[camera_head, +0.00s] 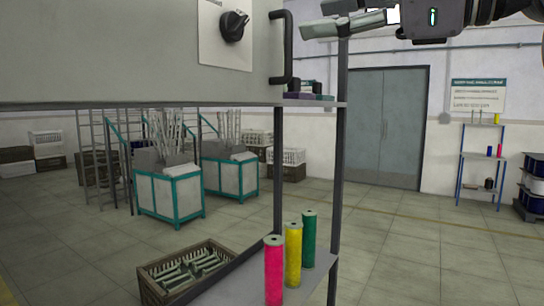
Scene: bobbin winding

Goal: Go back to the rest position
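My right gripper (314,18) reaches in from the upper right, high in the view. Its two pale fingers are apart, with nothing visible between them. My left gripper is not in view. A pink bobbin (273,272), a yellow bobbin (293,255) and a green bobbin (309,240) stand upright in a row on the lower shelf (322,262), well below the gripper.
A brown crate (153,293) of pale empty bobbins sits left of the coloured bobbins. A black knob (233,26) is on the cabinet. Teal-framed carts (172,196) stand behind. A blue rack (482,156) stands by the right wall. The floor (400,245) at right is clear.

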